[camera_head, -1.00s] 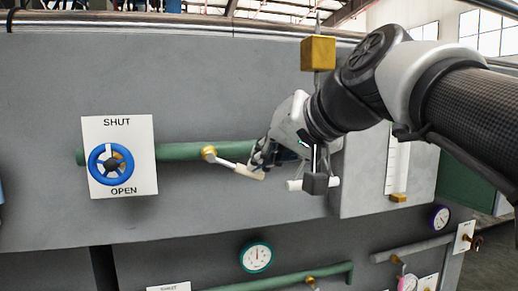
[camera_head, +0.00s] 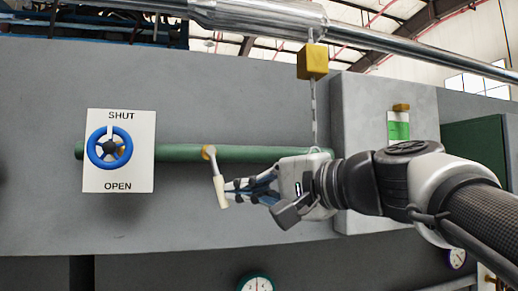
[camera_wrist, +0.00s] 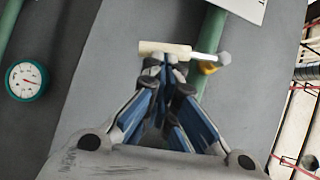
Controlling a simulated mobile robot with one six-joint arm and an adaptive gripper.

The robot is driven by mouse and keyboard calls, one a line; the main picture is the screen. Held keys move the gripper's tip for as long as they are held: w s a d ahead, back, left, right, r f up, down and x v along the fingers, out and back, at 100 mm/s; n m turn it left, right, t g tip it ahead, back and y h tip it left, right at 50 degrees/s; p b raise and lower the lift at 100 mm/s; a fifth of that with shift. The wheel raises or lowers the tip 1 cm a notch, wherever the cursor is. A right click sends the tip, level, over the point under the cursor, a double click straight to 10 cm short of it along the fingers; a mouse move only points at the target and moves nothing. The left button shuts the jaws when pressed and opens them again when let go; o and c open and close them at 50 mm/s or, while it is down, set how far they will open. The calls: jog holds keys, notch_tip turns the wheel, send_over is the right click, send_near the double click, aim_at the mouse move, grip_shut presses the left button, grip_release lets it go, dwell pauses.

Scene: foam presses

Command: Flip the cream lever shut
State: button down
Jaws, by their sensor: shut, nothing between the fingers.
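The cream lever (camera_head: 220,192) hangs from a brass valve (camera_head: 208,152) on the green pipe (camera_head: 262,154). Its handle points almost straight down, leaning slightly right, across the pipe. My gripper (camera_head: 229,188) is shut and empty, with its fingertips at the right side of the handle. In the wrist view the cream lever (camera_wrist: 164,48) lies crosswise just beyond the tips of my gripper (camera_wrist: 165,62). The tips look to be touching it, but a small gap cannot be ruled out.
A blue handwheel (camera_head: 109,148) sits on a white SHUT/OPEN plate (camera_head: 145,172) left of the lever. A yellow block (camera_head: 312,61) hangs above my gripper. A teal-rimmed gauge (camera_wrist: 26,80) is below. The grey panel (camera_head: 180,215) beneath the lever is clear.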

jog(key=shift+s+a+f+m+t+y+b, duration=0.25)
jog(key=shift+a+f+m+y+b, duration=0.45)
jog(key=shift+b, duration=0.5)
jog(key=shift+r+h, duration=0.25)
jog(key=shift+h, duration=0.05)
